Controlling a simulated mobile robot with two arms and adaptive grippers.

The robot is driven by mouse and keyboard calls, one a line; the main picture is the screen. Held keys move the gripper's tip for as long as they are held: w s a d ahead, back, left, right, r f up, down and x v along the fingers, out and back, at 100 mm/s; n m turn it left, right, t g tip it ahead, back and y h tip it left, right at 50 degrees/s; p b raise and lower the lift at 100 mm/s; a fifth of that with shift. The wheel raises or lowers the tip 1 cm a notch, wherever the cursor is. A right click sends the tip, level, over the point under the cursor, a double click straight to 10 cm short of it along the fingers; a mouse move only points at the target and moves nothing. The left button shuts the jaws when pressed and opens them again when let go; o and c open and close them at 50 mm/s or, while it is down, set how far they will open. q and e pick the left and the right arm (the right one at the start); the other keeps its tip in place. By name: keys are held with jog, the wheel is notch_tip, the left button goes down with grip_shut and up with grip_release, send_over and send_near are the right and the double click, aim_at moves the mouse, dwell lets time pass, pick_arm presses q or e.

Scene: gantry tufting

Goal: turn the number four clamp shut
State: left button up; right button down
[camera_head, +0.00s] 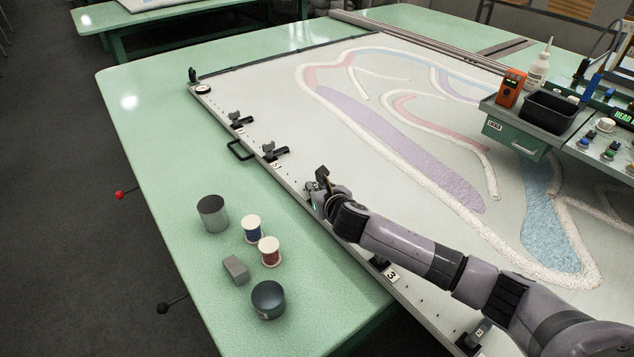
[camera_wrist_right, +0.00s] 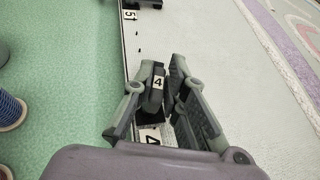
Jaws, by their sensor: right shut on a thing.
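The number four clamp shows in the right wrist view as a dark lever with a white "4" tag (camera_wrist_right: 157,82), on the frame edge above a second "4" label (camera_wrist_right: 149,138). My right gripper (camera_wrist_right: 163,84) has its two fingers on either side of this lever and is shut on it. In the head view my right gripper (camera_head: 325,192) is at the left rail of the tufting frame (camera_head: 215,108), between clamps five and three, and mostly hides the number four clamp. My left gripper is not in view.
Clamp five (camera_head: 273,152) and clamp three (camera_head: 380,262) sit along the same rail. A grey cup (camera_head: 212,214), thread spools (camera_head: 252,229), a grey block (camera_head: 236,270) and a dark cup (camera_head: 268,300) stand on the green table (camera_head: 165,150) left of the rail.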

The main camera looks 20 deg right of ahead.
jog(key=m+h, duration=0.1)
jog(key=m+h+p, duration=0.1)
jog(key=m+h, duration=0.1)
jog(key=m+g+h+p, duration=0.1)
jog(key=h, duration=0.1)
jog(key=shift+a+m, duration=0.3)
jog(key=shift+m+g+h+p, duration=0.35)
jog(key=shift+m+g+h, duration=0.05)
jog(key=shift+m+h, duration=0.65)
jog(key=shift+f+m+g+h, duration=0.1)
jog(key=shift+m+g+h, duration=0.7)
jog(key=shift+h, duration=0.25)
jog(key=shift+f+m+g+h+b, duration=0.1)
jog(key=shift+m+g+h+b, duration=0.4)
jog(key=shift+m+h+b, duration=0.3)
jog(key=m+g+h+b, duration=0.1)
jog(key=m+g+b, duration=0.2)
jog(key=b, duration=0.1)
jog(key=shift+d+h, duration=0.1)
jog(key=shift+h, duration=0.3)
jog(key=shift+m+g+h+b, duration=0.4)
jog(key=shift+m+g+b, duration=0.5)
jog(key=shift+b, duration=0.5)
jog(key=shift+d, duration=0.1)
